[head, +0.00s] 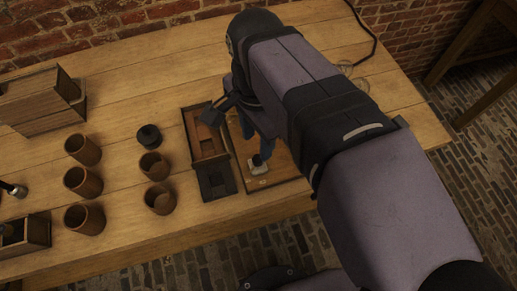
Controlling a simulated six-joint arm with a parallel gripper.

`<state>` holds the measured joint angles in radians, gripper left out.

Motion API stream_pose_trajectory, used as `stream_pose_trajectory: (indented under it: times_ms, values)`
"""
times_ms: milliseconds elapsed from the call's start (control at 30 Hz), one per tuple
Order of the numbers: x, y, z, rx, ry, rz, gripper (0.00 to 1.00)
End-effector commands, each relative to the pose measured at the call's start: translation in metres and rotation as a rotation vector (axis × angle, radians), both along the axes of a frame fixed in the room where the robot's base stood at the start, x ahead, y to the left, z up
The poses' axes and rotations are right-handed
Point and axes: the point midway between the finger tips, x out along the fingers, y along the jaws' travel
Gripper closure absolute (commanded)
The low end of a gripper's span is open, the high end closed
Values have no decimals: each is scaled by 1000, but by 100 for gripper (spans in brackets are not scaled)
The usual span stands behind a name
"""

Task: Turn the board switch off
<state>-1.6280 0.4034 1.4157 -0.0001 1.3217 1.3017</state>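A wooden board (288,172) lies on the table, partly hidden under my arm. On its near part is a small pale plate with a dark knob, which looks like the board switch (258,166). Its setting is too small to tell. My gripper (250,146) points down over the board, just behind the switch in the picture. My arm covers much of it, so its fingertips and any contact with the switch are unclear.
A dark tray (207,146) lies left of the board. Several brown jars (82,149) and a dark round piece (148,136) stand further left. Wooden boxes (42,100) are at the left edge. A cable (366,32) runs behind my arm.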

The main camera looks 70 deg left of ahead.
Motion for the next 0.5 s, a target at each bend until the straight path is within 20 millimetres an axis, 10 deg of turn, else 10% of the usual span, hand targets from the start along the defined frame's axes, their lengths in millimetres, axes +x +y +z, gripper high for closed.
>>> stream_pose_trajectory:
  times_ms: [500]
  values:
    - [1,-2,-54,-5,-1,0,61]
